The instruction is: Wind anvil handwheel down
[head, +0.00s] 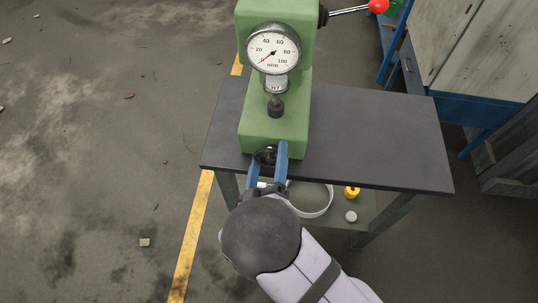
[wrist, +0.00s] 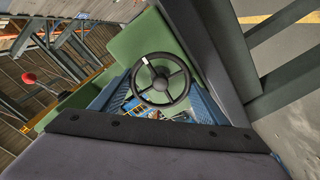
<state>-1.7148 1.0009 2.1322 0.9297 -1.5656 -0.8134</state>
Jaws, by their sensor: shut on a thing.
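The anvil handwheel (wrist: 161,82) is a black spoked wheel with a pale mark on its upper left rim in the wrist view. In the head view the handwheel (head: 265,157) is a small dark shape at the front of the green tester's base (head: 265,132), mostly hidden. My gripper (head: 268,152) has one blue finger on each side of it and is shut on it. The wrist view shows the blue fingers left and right of the wheel; exact contact points are hard to see. The dark anvil (head: 276,108) stands above the base, under the gauge.
The tester has a dial gauge (head: 273,50) and a lever with a red knob (head: 378,6). It stands on a dark table (head: 375,140). Open floor lies left.

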